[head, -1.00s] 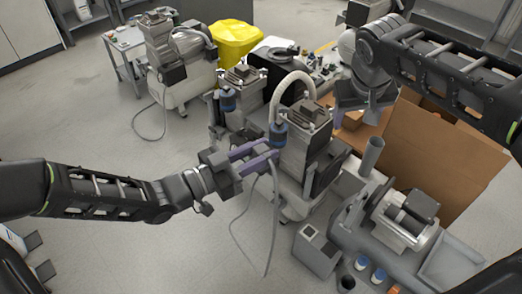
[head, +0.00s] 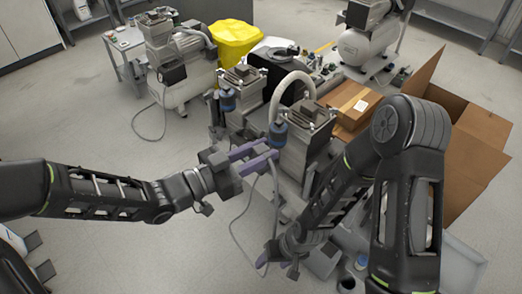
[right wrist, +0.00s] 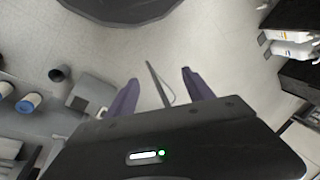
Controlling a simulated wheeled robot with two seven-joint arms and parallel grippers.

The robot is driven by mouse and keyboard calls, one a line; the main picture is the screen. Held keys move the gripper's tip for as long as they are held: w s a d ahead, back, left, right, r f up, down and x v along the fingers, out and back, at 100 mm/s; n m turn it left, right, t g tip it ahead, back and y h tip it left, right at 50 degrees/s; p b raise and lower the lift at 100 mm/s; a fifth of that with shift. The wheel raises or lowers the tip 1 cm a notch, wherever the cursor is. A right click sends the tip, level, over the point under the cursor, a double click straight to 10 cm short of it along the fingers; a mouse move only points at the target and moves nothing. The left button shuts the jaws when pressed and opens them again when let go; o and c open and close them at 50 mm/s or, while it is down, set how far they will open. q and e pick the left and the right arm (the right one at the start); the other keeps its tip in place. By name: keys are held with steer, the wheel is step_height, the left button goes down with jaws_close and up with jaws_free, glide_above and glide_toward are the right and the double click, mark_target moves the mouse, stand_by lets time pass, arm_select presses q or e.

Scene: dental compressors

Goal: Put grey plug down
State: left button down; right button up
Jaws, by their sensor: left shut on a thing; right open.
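My left gripper (head: 258,156) has purple fingers and is shut in front of the compressor with the blue fitting (head: 277,134). A thin grey cable (head: 277,198) hangs in a loop from its fingertips; the grey plug it holds there is largely hidden between the fingers. My right gripper (head: 274,264) is low in the head view, beside the bottom of the cable loop. In the right wrist view, its purple fingers (right wrist: 160,92) are open, with the grey cable (right wrist: 158,84) running between them, not gripped.
Cardboard boxes (head: 352,103) stand behind my right arm. A yellow bin (head: 235,38) and another compressor (head: 180,55) stand at the back left. Blue-capped containers (right wrist: 28,102) show at left in the right wrist view.

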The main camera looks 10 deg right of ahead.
steer(key=s+a+f+m, duration=0.1)
steer(key=s+a+f, duration=0.2)
steer(key=s, duration=0.3)
steer(key=shift+s+f+y, duration=0.15)
steer(key=shift+s+y, duration=0.15)
steer(key=shift+s, duration=0.05)
arm_select(q)
steer(key=w+a+f+n+t+y, duration=0.2)
steer(key=w+a+n+t+y, duration=0.55)
steer(key=w+a, duration=0.5)
steer(key=w+a+f+n+t+y, duration=0.1)
steer(key=a+f+n+y, duration=0.2)
steer(key=a, duration=0.5)
steer(key=w+a+f+n+t+y, duration=0.1)
steer(key=a+f+n+t+y, duration=0.1)
steer(key=a+y, duration=0.4)
steer(key=shift+a+f+n, duration=0.45)
steer(key=shift+a, duration=0.65)
steer(key=shift+t, duration=0.25)
arm_select(e)
steer(key=shift+c, duration=0.5)
